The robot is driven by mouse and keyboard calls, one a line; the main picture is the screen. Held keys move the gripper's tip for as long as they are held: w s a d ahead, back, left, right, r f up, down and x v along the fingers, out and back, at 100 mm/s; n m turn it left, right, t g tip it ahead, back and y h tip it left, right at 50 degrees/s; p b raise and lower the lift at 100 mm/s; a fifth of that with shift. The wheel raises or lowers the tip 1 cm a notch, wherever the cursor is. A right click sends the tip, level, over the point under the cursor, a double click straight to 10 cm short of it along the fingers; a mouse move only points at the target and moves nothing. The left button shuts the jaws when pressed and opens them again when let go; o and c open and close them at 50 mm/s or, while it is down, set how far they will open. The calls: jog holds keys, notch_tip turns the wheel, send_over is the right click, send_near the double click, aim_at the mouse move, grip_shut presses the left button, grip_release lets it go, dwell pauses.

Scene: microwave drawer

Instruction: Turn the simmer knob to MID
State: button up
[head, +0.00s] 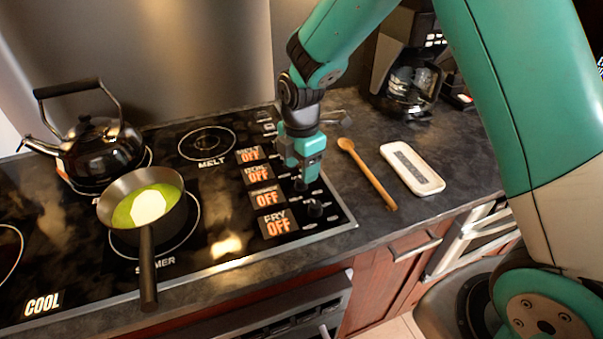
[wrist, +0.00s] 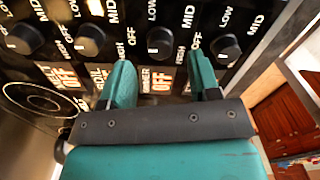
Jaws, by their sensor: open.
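The simmer knob (wrist: 160,42) is a round black knob on the black cooktop panel, with LOW, MID, HIGH and OFF printed around it. The display (wrist: 161,80) beside it reads OFF, and the simmer display also reads OFF in the head view (head: 267,197). My gripper (wrist: 161,62) is open, its two teal fingers pointing at the panel with the simmer knob in line between their tips. I cannot tell whether they touch it. In the head view my gripper (head: 302,176) points down over the knob row and partly hides it.
The fry knob (head: 313,208) is close to my gripper on the near side. More knobs (wrist: 90,40) line the other side. A pan (head: 143,200) with green contents sits on the simmer burner, a kettle (head: 97,150) behind. A wooden spoon (head: 367,174) and white tray (head: 411,168) lie right.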

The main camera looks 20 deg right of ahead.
aim_at(300, 186)
jog(key=shift+f, duration=1.75)
jog(key=c, duration=0.9)
